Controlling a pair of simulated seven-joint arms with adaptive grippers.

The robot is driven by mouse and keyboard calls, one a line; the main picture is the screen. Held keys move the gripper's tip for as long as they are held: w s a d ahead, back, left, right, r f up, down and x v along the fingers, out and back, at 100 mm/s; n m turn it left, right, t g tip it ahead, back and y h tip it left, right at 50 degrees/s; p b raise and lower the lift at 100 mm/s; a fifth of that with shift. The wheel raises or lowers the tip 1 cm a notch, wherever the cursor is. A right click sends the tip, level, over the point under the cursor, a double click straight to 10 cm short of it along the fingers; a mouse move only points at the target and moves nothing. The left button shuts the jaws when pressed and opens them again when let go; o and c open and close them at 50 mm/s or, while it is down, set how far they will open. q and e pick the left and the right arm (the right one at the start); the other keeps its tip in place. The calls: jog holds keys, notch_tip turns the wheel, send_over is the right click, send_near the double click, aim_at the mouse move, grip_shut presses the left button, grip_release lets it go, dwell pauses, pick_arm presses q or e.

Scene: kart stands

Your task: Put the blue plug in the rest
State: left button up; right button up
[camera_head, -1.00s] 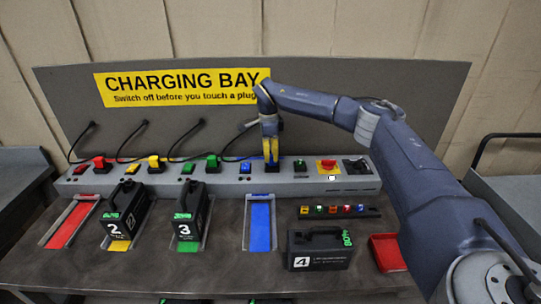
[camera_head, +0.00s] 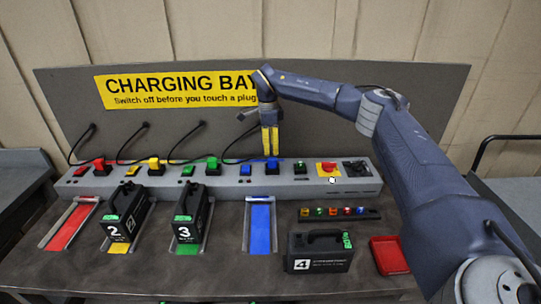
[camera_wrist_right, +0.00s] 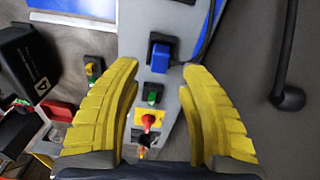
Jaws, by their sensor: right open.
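The blue plug (camera_head: 272,164) sits upright on the grey console, right of a blue switch (camera_head: 245,169). It also shows in the right wrist view (camera_wrist_right: 161,56), just beyond the fingertips. My right gripper (camera_head: 270,152) points down with its yellow fingers right above the plug in the head view. My left gripper is not in view.
A green switch (camera_head: 300,168) and a red knob on yellow (camera_head: 328,168) stand right of the plug. Black cables hang behind the console. Battery 4 (camera_head: 319,252) and a red tray (camera_head: 389,255) are in front. The blue lane (camera_head: 260,226) is empty.

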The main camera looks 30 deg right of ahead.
aim_at(269, 158)
notch_tip(269, 158, up, 7)
jog(key=shift+r, duration=0.15)
jog(key=shift+w, duration=0.1)
dwell(0.4)
